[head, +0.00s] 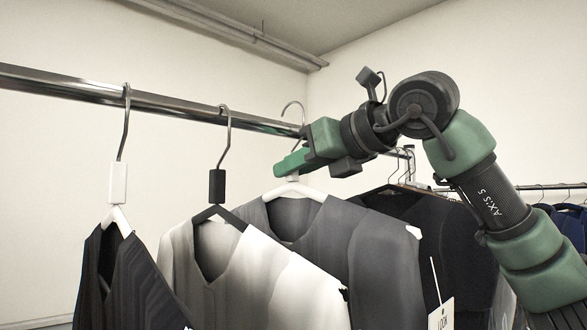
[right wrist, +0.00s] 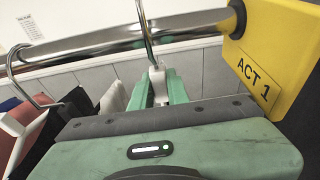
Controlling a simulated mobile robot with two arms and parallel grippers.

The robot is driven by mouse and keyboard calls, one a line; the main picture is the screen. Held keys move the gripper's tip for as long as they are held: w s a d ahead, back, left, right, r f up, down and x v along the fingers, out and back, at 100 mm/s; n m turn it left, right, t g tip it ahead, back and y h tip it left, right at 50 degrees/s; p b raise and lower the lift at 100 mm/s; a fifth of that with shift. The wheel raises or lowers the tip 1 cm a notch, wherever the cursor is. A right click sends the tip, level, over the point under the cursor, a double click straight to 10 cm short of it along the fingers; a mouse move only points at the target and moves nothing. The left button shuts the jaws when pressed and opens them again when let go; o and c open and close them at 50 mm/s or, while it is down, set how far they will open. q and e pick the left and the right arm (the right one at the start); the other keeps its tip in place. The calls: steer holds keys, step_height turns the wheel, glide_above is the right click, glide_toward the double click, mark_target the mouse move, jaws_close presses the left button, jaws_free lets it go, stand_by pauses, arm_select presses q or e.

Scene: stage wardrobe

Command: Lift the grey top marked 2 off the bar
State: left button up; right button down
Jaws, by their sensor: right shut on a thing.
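The grey top (head: 345,235) hangs on a white hanger with a wire hook (head: 293,104), right of the middle in the head view. My right gripper (head: 291,168) is shut on the hanger's neck, just above the collar. In the right wrist view the gripper (right wrist: 158,85) has its green fingers on both sides of the white neck (right wrist: 157,75). The hook's curve shows above the bar (head: 175,104) in the head view; its top is cut off in the wrist view. The number 2 is not readable. My left gripper is not in view.
A white-and-grey top (head: 265,270) on a black hanger and a dark garment (head: 125,280) on a white hanger hang to the left. A black garment (head: 440,240) is close behind on the right. A yellow "ACT 1" block (right wrist: 275,55) is on the bar close by.

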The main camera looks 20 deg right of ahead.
steer(key=shift+s, duration=0.1)
steer(key=shift+f+b+v, duration=0.15)
steer(key=shift+b+v, duration=0.1)
steer(key=shift+v, duration=0.35)
steer(key=shift+f+b+v, duration=0.15)
steer(key=shift+b+v, duration=0.1)
steer(key=shift+v, duration=0.4)
steer(key=shift+f+b+v, duration=0.2)
steer(key=shift+v, duration=0.7)
steer(key=shift+f+b+v, duration=0.25)
steer(key=shift+v, duration=0.65)
steer(key=shift+f+b+v, duration=0.2)
steer(key=shift+v, duration=0.7)
